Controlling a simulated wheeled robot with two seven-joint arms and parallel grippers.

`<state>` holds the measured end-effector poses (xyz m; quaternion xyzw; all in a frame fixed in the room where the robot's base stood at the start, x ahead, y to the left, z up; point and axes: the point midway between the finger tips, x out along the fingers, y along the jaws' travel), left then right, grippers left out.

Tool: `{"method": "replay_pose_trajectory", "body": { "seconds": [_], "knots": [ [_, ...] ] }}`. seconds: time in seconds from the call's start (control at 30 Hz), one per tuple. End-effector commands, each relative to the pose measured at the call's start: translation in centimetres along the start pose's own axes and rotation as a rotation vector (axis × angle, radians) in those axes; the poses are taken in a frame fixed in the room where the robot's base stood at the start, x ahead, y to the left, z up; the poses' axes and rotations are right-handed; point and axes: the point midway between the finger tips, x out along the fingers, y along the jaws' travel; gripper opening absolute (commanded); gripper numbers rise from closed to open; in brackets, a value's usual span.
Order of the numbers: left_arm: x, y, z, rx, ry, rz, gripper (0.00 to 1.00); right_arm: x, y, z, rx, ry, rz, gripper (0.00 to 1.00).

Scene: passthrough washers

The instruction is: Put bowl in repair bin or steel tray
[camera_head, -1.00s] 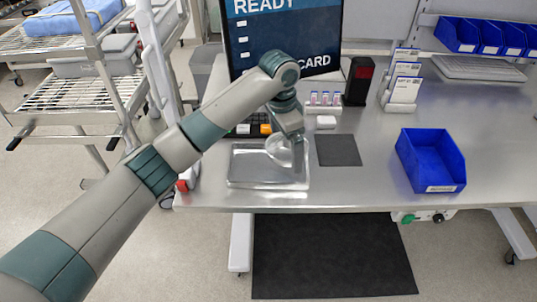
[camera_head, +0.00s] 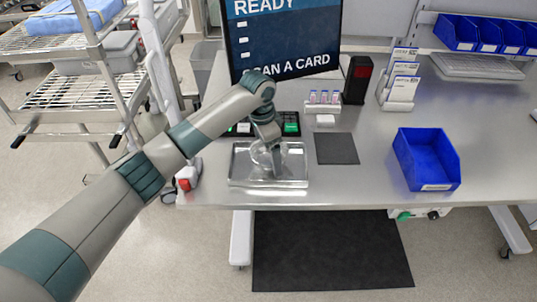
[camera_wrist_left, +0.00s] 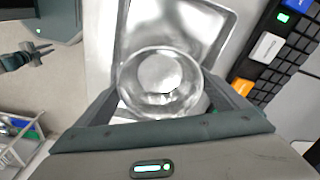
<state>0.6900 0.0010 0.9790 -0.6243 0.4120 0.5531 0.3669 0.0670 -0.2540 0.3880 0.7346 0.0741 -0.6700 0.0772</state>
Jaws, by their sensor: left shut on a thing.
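A clear, shiny round bowl (camera_head: 264,154) is held by my left gripper (camera_head: 274,160) over the steel tray (camera_head: 238,181). In the left wrist view the bowl (camera_wrist_left: 134,72) sits between the two fingers of my left gripper (camera_wrist_left: 165,98), and the tray (camera_wrist_left: 222,18) lies behind it. My gripper partly hides the bowl in the head view, and I cannot tell if the bowl touches the tray floor. An empty blue bin (camera_head: 428,160) stands to the right on the table. A small dark pronged shape, perhaps my right gripper (camera_wrist_left: 40,53), shows at the left wrist view's edge.
A dark square mat (camera_head: 337,149) lies right of the tray. A keypad (camera_head: 291,126) and a screen (camera_head: 285,40) stand behind it. A vial rack (camera_head: 322,102), a dark red-fronted device (camera_head: 357,80) and card holders (camera_head: 401,85) stand farther back. Bare table lies around the blue bin.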

Motion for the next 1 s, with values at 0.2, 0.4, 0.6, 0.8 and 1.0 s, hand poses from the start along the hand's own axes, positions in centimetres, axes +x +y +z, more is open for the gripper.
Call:
{"method": "replay_pose_trajectory", "body": {
  "seconds": [0.2, 0.4, 0.6, 0.8, 1.0],
  "knots": [
    [1.8, 0.0, 0.2, -0.001, 0.000, 0.000, 0.68, -1.1, 0.0, -0.1, 0.000, 0.000, 0.000, 0.18],
    [1.9, 0.0, 0.2, 0.000, 0.001, -0.001, 0.68, -1.0, 0.1, -0.1, 0.000, 0.000, 0.001, 0.18],
    [2.2, 0.0, 0.2, 0.000, 0.001, -0.001, 0.68, -1.0, 0.2, 0.0, -0.001, -0.001, 0.002, 0.18],
    [2.2, 0.0, 0.3, -0.001, 0.000, -0.001, 1.00, -1.0, 0.3, 0.0, -0.001, -0.001, 0.003, 0.18],
    [1.8, 0.0, 0.2, -0.001, 0.001, -0.001, 1.00, -1.0, 0.3, 0.0, -0.001, -0.001, 0.003, 0.18]
  ]
}}
